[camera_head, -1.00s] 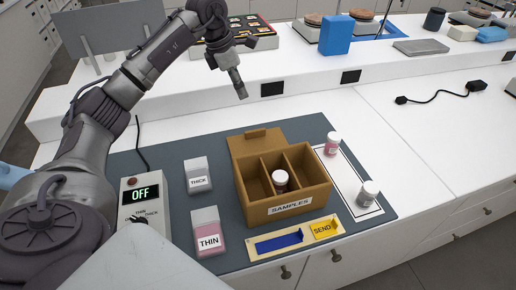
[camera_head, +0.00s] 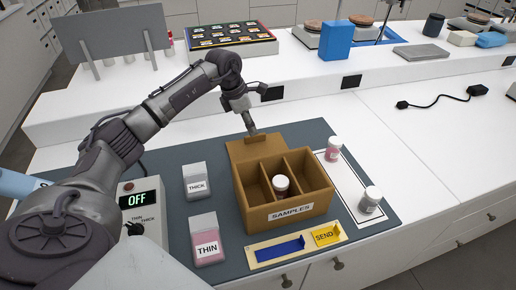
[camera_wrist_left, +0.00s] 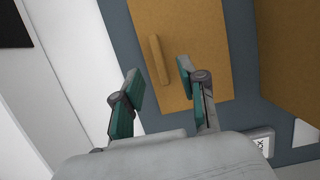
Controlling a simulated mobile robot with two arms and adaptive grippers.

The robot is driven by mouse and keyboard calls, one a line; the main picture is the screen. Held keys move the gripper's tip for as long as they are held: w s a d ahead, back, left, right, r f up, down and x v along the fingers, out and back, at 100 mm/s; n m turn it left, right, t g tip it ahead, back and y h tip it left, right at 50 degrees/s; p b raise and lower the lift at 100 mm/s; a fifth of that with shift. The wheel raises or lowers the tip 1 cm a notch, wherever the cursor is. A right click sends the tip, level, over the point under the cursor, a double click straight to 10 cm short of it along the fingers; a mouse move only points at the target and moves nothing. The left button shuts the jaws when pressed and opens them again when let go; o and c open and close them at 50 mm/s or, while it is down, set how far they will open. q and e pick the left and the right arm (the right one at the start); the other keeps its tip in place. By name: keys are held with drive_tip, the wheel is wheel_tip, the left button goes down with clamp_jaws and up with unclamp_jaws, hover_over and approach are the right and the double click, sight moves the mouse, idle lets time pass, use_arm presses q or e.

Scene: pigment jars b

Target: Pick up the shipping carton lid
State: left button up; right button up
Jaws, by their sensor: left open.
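The shipping carton lid (camera_head: 239,149) is a flat brown panel lying on the dark mat, just behind the open carton (camera_head: 310,203) marked SAMPLES. In the left wrist view the lid (camera_wrist_left: 209,35) carries a raised brown grip bar (camera_wrist_left: 157,56). My left gripper (camera_head: 252,130) points down at the lid's back part. In the left wrist view its open fingers (camera_wrist_left: 159,75) appear on either side of the bar. I cannot tell how far above the lid they are. The gripper hides part of the bar in the head view. My right gripper is not in view.
A white-capped jar (camera_head: 281,184) sits in the carton's middle compartment. Two jars, one pink (camera_head: 333,149) and one grey (camera_head: 370,199), stand on the white sheet at right. The THICK (camera_head: 196,181) and THIN (camera_head: 207,239) containers stand left. A raised white shelf runs behind.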

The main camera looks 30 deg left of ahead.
sight(258, 148)
use_arm(q)
drive_tip(key=p+x, duration=0.1)
drive_tip(key=x, duration=0.2)
drive_tip(key=shift+w+f+p, duration=0.1)
drive_tip(key=shift+f+p, duration=0.2)
drive_tip(key=shift+f, duration=0.05)
drive_tip(key=shift+w+f, duration=0.15)
drive_tip(key=shift+f, duration=0.3)
clamp_jaws()
